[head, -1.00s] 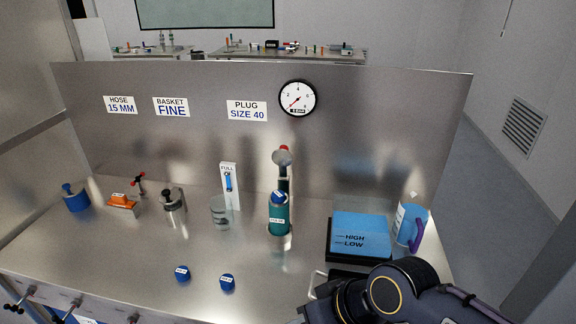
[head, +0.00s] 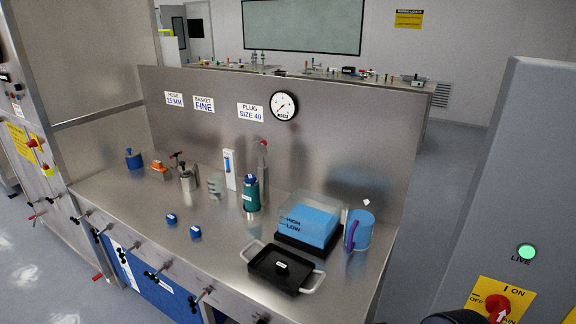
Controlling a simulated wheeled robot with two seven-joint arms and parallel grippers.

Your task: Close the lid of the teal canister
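The teal canister (head: 251,196) stands upright on the steel bench, in front of a metal column with a red top (head: 263,165). A dark blue piece (head: 250,180) sits at the canister's top. At this size I cannot tell whether it is the lid or how it is seated. Neither gripper shows in the head view. Only a dark part of my own arm shows at the bottom edge, right of the middle and well away from the canister.
Right of the canister are a clear tank of blue liquid (head: 309,224) and a blue jug (head: 362,234). A black handled tray (head: 262,262) lies in front. Two small blue blocks (head: 171,218) (head: 195,232) lie front left. A grey cabinet (head: 515,190) stands at the right.

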